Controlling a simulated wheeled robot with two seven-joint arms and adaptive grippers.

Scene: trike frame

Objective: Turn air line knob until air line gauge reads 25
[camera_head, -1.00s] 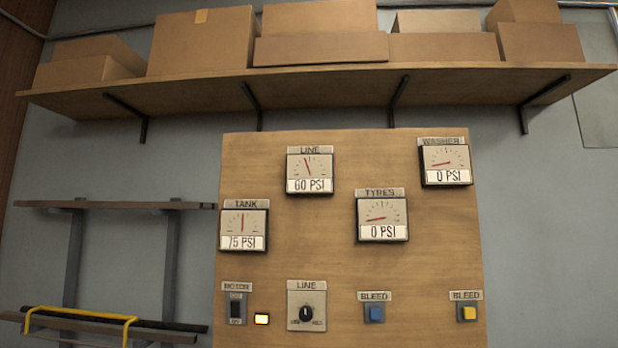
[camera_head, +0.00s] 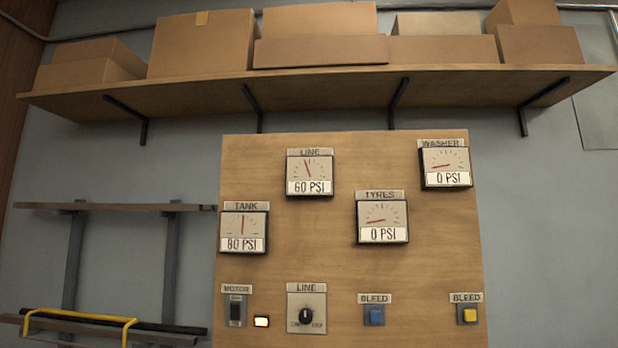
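The line knob (camera_head: 306,316) is a dark round knob on a light plate labelled LINE, low on the wooden panel (camera_head: 350,280). Its pointer stands roughly upright. The line gauge (camera_head: 310,172) is at the upper left of the panel and reads 60 PSI, its needle a little left of vertical. Neither of my grippers shows in the head view.
The tank gauge (camera_head: 243,228) reads 80 PSI. The tyres gauge (camera_head: 382,218) and washer gauge (camera_head: 445,164) read 0 PSI. A motor switch (camera_head: 235,309), a lit lamp (camera_head: 261,321), a blue bleed button (camera_head: 374,315) and a yellow one (camera_head: 469,315) flank the knob. A shelf (camera_head: 320,82) with boxes hangs above.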

